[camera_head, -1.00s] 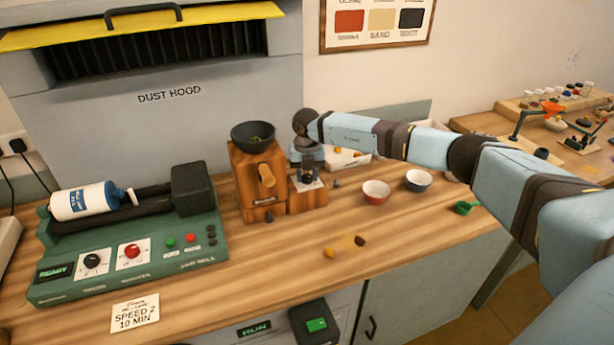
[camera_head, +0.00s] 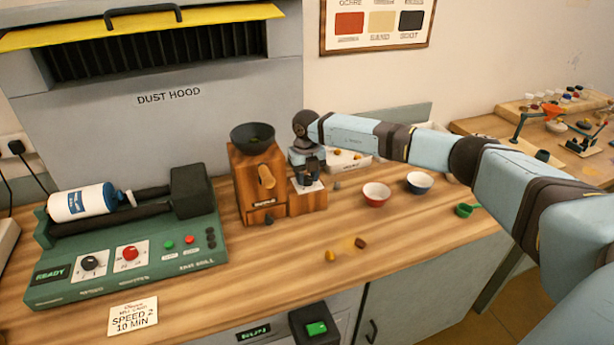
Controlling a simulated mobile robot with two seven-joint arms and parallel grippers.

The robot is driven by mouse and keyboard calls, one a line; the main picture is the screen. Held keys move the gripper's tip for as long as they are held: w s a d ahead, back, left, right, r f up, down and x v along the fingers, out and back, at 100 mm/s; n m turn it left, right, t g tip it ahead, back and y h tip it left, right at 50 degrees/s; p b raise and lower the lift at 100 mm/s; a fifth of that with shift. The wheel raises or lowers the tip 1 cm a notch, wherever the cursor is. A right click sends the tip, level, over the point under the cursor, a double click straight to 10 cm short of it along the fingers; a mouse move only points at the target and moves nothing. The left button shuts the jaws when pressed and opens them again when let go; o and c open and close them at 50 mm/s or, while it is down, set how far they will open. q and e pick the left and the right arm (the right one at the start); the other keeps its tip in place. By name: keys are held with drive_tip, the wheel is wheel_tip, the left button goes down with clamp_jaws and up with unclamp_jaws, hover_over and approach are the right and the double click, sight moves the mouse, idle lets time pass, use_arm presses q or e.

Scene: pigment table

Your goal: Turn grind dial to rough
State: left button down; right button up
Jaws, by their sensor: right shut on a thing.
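The wooden grinder (camera_head: 258,184) stands at the middle of the counter, with a dark bowl-shaped hopper (camera_head: 253,138) on top and a wooden knob on its front. A lower wooden block (camera_head: 306,203) with a white dial plate on top joins its right side. My right gripper (camera_head: 308,180) points down over that plate and is shut on the grind dial. The dial is mostly hidden by the fingers, and its setting and labels cannot be read. My left gripper is not in view.
The green jar mill (camera_head: 130,262) with a white bottle (camera_head: 84,202) is at left. A tray (camera_head: 348,161) is behind my gripper. The front counter holds small lumps (camera_head: 331,256).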

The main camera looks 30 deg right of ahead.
sight(307, 178)
drive_tip(key=o, duration=0.9)
wheel_tip(307, 178, up, 14)
drive_tip(key=shift+f+b, duration=0.1)
drive_tip(key=shift+b, duration=0.5)
